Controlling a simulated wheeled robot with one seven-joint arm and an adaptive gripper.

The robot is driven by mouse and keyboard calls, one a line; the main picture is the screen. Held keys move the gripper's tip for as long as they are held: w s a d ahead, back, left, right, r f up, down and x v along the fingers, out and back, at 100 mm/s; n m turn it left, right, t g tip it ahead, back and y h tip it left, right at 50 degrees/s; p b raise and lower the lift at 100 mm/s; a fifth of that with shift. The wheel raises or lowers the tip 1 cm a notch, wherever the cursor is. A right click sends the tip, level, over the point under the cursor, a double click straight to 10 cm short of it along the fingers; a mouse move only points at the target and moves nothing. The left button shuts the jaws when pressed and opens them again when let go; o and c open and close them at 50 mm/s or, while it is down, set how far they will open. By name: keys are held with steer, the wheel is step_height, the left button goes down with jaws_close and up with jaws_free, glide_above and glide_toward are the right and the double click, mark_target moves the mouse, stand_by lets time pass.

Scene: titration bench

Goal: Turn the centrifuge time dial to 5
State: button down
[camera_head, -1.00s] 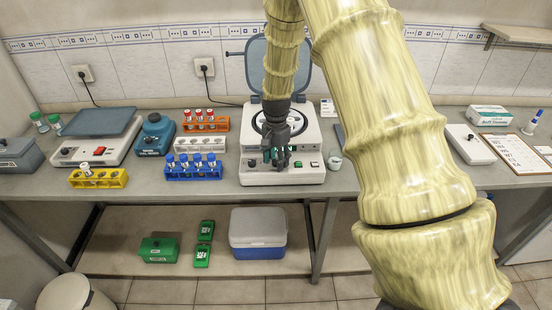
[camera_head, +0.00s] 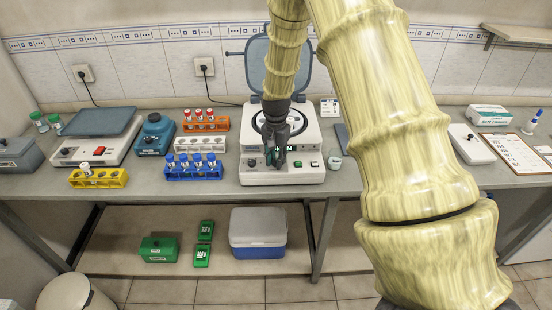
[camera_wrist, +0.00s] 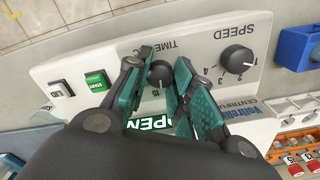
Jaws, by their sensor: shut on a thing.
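The centrifuge (camera_head: 256,178) is a white bench machine with its grey lid (camera_head: 290,70) raised, in the middle of the head view. In the wrist view its panel is upside down, with the black TIME dial (camera_wrist: 160,73) and a black SPEED dial (camera_wrist: 238,60). My gripper (camera_wrist: 163,62) has its two green-padded fingers closed on the sides of the TIME dial. The fingers cover parts of the dial's scale, so its setting cannot be read. In the head view my gripper (camera_head: 276,162) is at the panel and hides the dial.
A green START button (camera_wrist: 97,83) and a grey button (camera_wrist: 60,90) lie beside the TIME dial.

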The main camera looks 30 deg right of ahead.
steer(key=n, duration=1.1)
steer(key=shift+p, duration=0.3)
steer(key=shift+n, duration=1.9)
steer(key=c, duration=1.2)
jaws_free()
steer(key=shift+r, duration=0.15)
step_height(320, 180, up, 12)
steer(key=shift+d+f, duration=0.1)
steer(key=shift+f, duration=0.05)
